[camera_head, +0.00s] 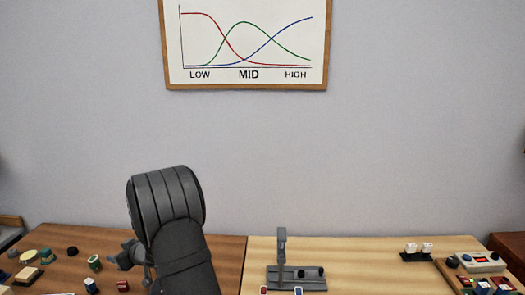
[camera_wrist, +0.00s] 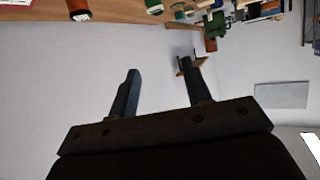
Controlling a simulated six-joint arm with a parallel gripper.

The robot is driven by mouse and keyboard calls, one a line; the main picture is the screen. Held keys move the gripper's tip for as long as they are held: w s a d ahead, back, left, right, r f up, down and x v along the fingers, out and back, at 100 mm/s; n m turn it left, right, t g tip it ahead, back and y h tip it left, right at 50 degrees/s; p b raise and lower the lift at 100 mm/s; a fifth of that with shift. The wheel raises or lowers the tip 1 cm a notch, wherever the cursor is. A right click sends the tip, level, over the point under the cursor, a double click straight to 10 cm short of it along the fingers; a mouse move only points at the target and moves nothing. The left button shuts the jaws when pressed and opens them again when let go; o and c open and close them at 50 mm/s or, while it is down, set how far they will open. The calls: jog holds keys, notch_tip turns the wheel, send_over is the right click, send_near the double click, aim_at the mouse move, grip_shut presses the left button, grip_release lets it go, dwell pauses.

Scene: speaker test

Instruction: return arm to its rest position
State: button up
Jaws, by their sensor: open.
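My gripper (camera_wrist: 158,75) shows in the wrist view with its two dark fingers spread apart and nothing between them. Behind the fingers is a plain pale grey surface. In the head view my dark grey arm rises at the lower left centre, in front of the brown part of the table (camera_head: 225,262). A small dark part juts out left of the arm there, and I cannot tell whether it is the gripper. The fingertips are not clear in that view.
A grey stand (camera_head: 282,250) on a flat base is right of the arm. Small parts lie at the left, with a green-ended cylinder (camera_head: 94,263) near the arm. A framed chart (camera_head: 246,84) hangs above.

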jog(key=w+d+r+m+t+h, duration=0.2)
jog(key=w+d+r, duration=0.15)
jog(key=d, duration=0.45)
jog(key=w+d+r+m+t+h, duration=0.1)
jog(key=w+d+r+m+t, duration=0.2)
jog(key=d, duration=0.4)
jog(key=w+d+r+m+t+h, duration=0.15)
jog(key=d+r, duration=0.25)
jog(key=d, duration=0.4)
jog(key=s+d+r+m+h, duration=0.1)
jog(key=d+r+m+h, duration=0.1)
jog(key=d, duration=0.6)
jog(key=s+d+r+m+t+h, duration=0.1)
jog(key=s+d+r+m+h, duration=0.1)
jog(key=d, duration=0.6)
jog(key=s+d+r+m+t+h, duration=0.1)
jog(key=s+d+r+m+h, duration=0.1)
jog(key=d, duration=0.7)
jog(key=shift+s+m+h, duration=0.15)
jog(key=shift+m+h, duration=0.3)
jog(key=shift+h, duration=0.5)
